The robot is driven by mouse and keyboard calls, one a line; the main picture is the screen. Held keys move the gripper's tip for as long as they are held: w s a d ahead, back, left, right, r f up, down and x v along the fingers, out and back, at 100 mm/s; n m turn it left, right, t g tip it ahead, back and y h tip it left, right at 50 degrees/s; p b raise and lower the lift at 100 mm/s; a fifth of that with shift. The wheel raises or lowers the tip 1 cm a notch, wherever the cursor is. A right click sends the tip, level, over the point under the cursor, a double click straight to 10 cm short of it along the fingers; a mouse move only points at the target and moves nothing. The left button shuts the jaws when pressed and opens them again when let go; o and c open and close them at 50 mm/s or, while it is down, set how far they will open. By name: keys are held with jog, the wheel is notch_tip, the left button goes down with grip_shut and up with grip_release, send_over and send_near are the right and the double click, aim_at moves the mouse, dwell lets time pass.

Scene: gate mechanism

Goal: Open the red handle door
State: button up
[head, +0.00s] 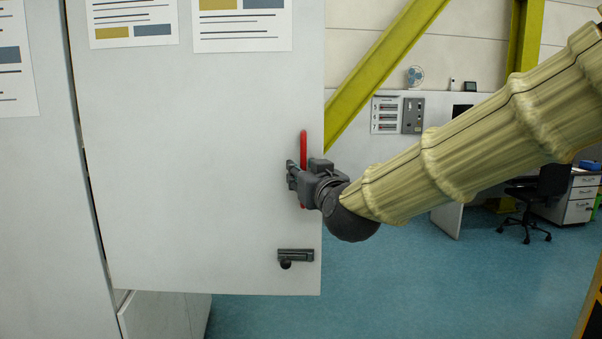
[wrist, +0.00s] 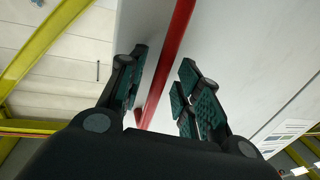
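The white door (head: 190,170) fills the left middle of the head view. Its red handle (head: 303,146) is an upright bar near the door's right edge. My gripper (head: 295,176) is at the handle and hides its middle part. In the wrist view, the red handle (wrist: 166,70) runs between the two fingers of my gripper (wrist: 163,62). The fingers are apart, with a visible gap to the bar on each side, so the gripper is open around the handle. The door surface (wrist: 235,45) lies just beyond the fingertips.
A dark latch (head: 295,256) sits low on the door. A white panel (head: 35,200) stands left of the door, with a dark gap between. Blue floor (head: 400,280) is clear at lower right. A yellow beam (head: 385,70), desk and chair (head: 535,200) are behind.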

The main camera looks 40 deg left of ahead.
jog(key=v, duration=1.1)
jog(key=shift+s+d, duration=0.25)
jog(key=shift+s, duration=0.05)
jog(key=w+d+f+m+g+h, duration=0.1)
jog(key=w+d+f+m+h, duration=0.3)
jog(key=f, duration=0.8)
jog(key=w+d+f, duration=0.1)
jog(key=d+f, duration=0.6)
jog(key=f, duration=0.4)
jog(key=w+d+f+m+g+h, duration=0.1)
jog(key=w+d+f+h, duration=0.3)
jog(key=f, duration=0.8)
jog(key=s+d+f+m+g+h, duration=0.1)
jog(key=s+d+f, duration=0.3)
jog(key=d+f, duration=0.4)
jog(key=s+d+f+m+g, duration=0.25)
jog(key=d+f, duration=0.35)
jog(key=f, duration=0.5)
jog(key=s+d+f+m+g+h, duration=0.1)
jog(key=s+d+f+g+h, duration=0.1)
jog(key=s+d+f, duration=0.8)
jog(key=s+d+f+m+g+h, duration=0.1)
jog(key=s+d+f+g+h, duration=0.2)
jog(key=s+d+f, duration=0.7)
jog(key=s+d, duration=0.3)
jog(key=s, duration=0.4)
jog(key=shift+s+d, duration=0.35)
jog(key=shift+d, duration=0.05)
